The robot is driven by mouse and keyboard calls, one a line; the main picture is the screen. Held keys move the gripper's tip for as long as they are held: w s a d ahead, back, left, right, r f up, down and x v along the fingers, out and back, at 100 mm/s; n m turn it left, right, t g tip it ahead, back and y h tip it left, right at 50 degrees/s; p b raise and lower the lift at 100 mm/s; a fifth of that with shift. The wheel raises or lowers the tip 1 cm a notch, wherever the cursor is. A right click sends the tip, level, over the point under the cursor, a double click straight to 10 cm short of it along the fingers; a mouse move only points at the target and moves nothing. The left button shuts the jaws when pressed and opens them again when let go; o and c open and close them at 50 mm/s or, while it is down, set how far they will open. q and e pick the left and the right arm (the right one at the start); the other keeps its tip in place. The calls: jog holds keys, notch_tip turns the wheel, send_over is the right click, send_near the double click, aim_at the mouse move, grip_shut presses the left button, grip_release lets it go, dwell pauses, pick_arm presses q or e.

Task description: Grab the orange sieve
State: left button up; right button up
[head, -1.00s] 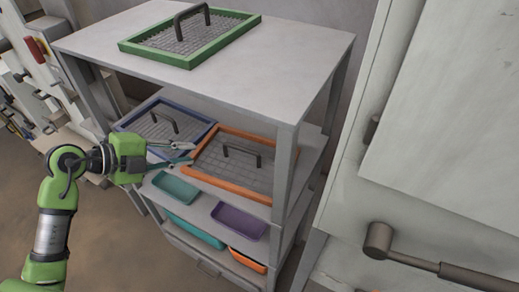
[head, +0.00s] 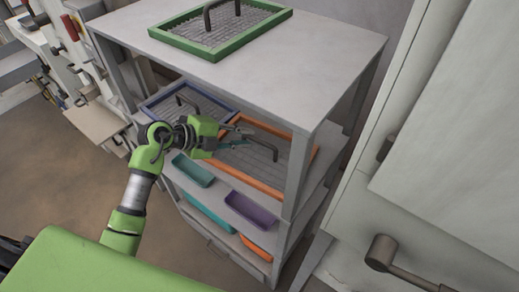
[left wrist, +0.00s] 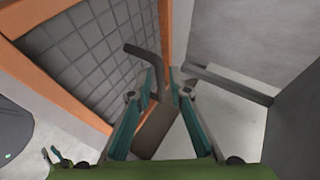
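The orange sieve (head: 249,181) lies on the middle shelf of the grey rack, with a grey mesh and a dark bar handle (head: 266,146). My left gripper (head: 250,137) reaches in over the sieve from the left. In the left wrist view its two teal fingers (left wrist: 164,84) are apart, and the dark handle (left wrist: 155,130) shows between them. I cannot tell whether either finger touches it. The orange frame (left wrist: 58,85) and mesh (left wrist: 85,45) fill the upper left there.
A green sieve (head: 219,53) lies on the rack top (head: 320,60), above my left gripper. A blue sieve (head: 160,112) lies behind the arm. Rack posts (head: 297,172) stand close by. Teal (head: 193,171) and purple (head: 251,208) trays sit lower. A pale cabinet (head: 350,195) stands right.

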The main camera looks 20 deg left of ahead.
aim_at(249, 137)
pick_arm(q)
jog(key=shift+p+x, duration=0.3)
jog(key=shift+x, duration=1.4)
jog(key=shift+a, duration=0.1)
grip_shut()
jog(key=shift+r, duration=0.1)
